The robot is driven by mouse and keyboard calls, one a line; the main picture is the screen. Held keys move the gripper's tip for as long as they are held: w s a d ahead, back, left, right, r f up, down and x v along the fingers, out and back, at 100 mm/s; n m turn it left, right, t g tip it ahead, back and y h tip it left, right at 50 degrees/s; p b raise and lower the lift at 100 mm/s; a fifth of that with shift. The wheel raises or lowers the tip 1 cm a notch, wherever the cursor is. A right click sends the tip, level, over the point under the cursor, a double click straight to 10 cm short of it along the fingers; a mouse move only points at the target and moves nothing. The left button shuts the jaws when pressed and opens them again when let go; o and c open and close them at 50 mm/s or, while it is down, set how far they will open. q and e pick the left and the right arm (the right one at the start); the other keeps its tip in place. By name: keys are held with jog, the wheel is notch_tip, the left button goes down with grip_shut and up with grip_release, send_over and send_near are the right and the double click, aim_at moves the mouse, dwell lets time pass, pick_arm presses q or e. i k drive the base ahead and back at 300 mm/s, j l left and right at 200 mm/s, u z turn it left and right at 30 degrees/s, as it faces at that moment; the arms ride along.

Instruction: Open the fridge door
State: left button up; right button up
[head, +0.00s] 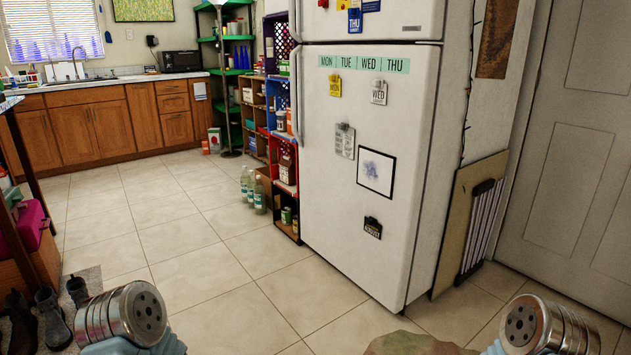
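The white fridge (320,200) stands right of centre in the head view, with its front facing me at an angle. Its large lower door (390,270) is closed, and so is the upper freezer door (400,22). A white vertical handle (296,95) runs along the left edge of the lower door near its top. Magnets, notes and a framed drawing (376,172) are on the door. Parts of my two arms show at the bottom left and bottom right, well apart from the fridge. Neither gripper's fingers are in view.
Stacked coloured crates (283,160) stand against the fridge's left side, with bottles (252,190) on the floor beside them. The tiled floor (190,255) before the fridge is mostly clear. Boots (50,318) are at lower left. A board (468,215) leans right of the fridge.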

aim_at(384, 181)
jog(key=i+j+u, duration=0.3)
jog(key=i, duration=0.2)
jog(key=i+j+u, duration=0.15)
jog(key=i+u, duration=0.15)
jog(key=i, duration=0.25)
jog(key=i+u, duration=0.25)
jog(key=i, duration=0.3)
jog(key=i+j+z, duration=0.1)
jog(key=i+z, duration=0.25)
jog(key=i+j+z, duration=0.3)
jog(key=i, duration=0.2)
jog(key=i+j+z, duration=0.35)
jog(key=i+l, duration=0.1)
